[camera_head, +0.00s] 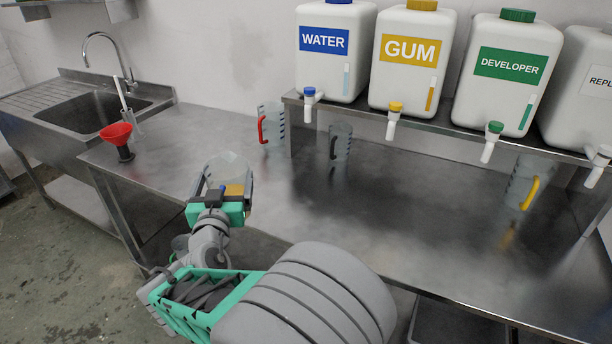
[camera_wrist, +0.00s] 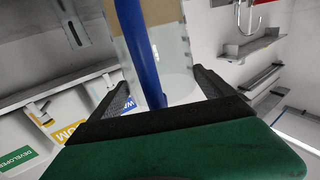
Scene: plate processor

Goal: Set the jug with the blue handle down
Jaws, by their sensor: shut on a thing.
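The jug with the blue handle is clear and hard to make out in the head view (camera_head: 230,166). Its blue handle (camera_wrist: 138,45) and pale see-through body (camera_wrist: 172,48) fill the middle of the wrist view. My gripper (camera_head: 222,190) is shut on this jug, with the dark fingers (camera_wrist: 160,82) on either side of the handle. The gripper is near the front left part of the steel table (camera_head: 330,235). I cannot tell whether the jug's base touches the table; my gripper hides its lower part.
Jugs with red (camera_head: 271,128), black (camera_head: 341,141) and yellow handles (camera_head: 522,183) stand towards the back. A red funnel (camera_head: 116,133) is at the left, near the sink (camera_head: 92,112). A shelf (camera_head: 440,124) carries several tapped containers. The table's middle is clear.

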